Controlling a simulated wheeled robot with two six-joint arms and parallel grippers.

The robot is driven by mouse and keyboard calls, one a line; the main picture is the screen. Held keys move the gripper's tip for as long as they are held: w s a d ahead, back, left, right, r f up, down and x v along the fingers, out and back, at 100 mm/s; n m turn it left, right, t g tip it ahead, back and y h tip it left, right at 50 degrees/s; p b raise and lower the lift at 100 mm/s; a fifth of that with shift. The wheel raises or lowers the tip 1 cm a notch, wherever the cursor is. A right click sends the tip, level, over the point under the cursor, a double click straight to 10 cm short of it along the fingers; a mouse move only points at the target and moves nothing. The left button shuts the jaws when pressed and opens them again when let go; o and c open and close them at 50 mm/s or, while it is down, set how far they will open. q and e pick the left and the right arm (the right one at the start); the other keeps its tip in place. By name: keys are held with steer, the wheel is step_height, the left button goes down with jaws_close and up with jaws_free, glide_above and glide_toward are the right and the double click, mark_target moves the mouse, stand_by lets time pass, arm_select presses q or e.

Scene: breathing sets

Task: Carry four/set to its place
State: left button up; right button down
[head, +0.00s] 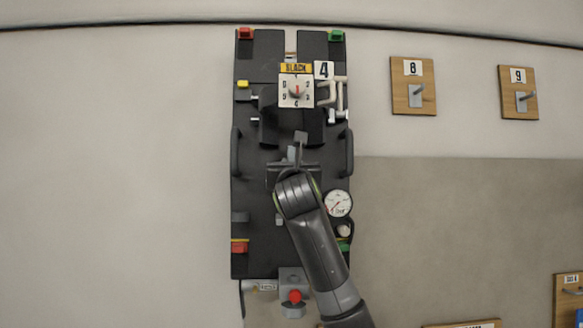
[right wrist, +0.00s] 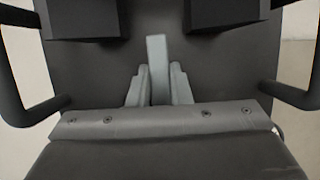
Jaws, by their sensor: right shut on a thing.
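The four/set is a tall black board (head: 258,190) with a number 4 plate (head: 323,70), a "BLACK" label (head: 296,68) and a dial near its top. A round white gauge (head: 338,204) sits at its lower right. My right gripper (head: 298,158) is in front of the board's middle. In the right wrist view its two grey fingers (right wrist: 157,95) are shut on an upright grey bar (right wrist: 157,60) on the board. My arm and gripper hide part of the lower board. My left gripper is not in view.
Wooden plates with hooks numbered 8 (head: 412,100) and 9 (head: 518,105) are to the right. A hook plate (head: 568,300) is at the lower right edge. A red knob (head: 295,296) is just below the board. The left side is bare.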

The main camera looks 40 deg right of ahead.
steer(key=shift+r, duration=0.3)
steer(key=shift+w+d, duration=1.25)
steer(key=shift+w, duration=0.2)
steer(key=shift+w+d, duration=0.95)
steer(key=shift+w, duration=0.15)
steer(key=shift+f, duration=0.25)
steer(key=shift+f+b, duration=0.3)
steer(key=shift+f, duration=0.55)
stand_by(0.6)
